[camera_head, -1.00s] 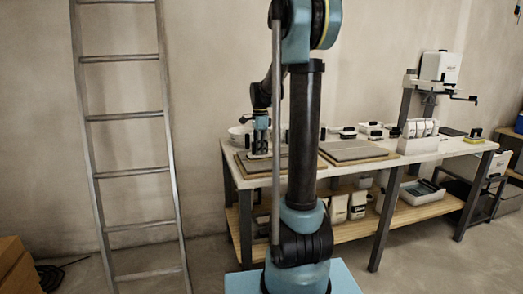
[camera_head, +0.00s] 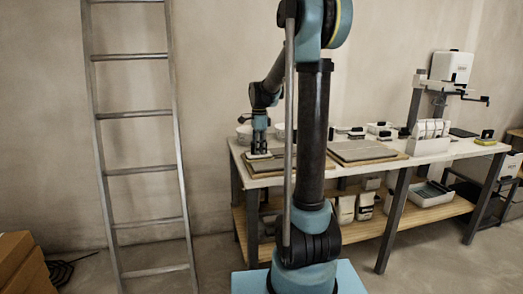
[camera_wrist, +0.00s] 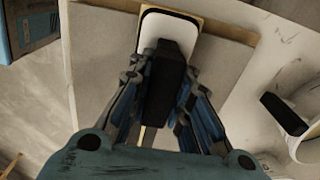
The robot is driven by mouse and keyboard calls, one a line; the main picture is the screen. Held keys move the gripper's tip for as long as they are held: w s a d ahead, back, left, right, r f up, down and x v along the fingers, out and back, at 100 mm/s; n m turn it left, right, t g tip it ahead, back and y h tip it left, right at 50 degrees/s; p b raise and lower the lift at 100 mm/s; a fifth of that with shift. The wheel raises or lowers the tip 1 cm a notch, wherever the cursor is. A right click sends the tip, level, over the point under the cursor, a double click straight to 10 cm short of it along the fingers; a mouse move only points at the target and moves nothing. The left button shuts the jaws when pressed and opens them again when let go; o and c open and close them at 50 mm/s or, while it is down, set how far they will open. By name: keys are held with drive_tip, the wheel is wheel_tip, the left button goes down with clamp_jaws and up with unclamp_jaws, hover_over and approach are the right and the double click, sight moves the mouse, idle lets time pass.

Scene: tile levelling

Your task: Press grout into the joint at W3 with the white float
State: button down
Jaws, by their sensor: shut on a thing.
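My gripper (camera_wrist: 160,105) is shut on the black handle (camera_wrist: 168,75) of the white float (camera_wrist: 151,25). In the wrist view the float lies over a grey tile panel (camera_wrist: 105,50), and it looks close to or on the surface. A narrow yellowish strip shows along the float's edge; I cannot tell whether it is the joint. No W3 label is readable. In the head view my gripper (camera_head: 259,140) points down over the left panel on the bench (camera_head: 291,157), with the float's white edge below it.
A second grey panel (camera_head: 360,149) lies to the right on the bench. A ladder (camera_head: 137,170) leans on the wall at left.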

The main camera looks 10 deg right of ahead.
drive_tip(key=shift+s+a, duration=0.1)
drive_tip(key=shift+a, duration=0.25)
drive_tip(key=shift+r, duration=4)
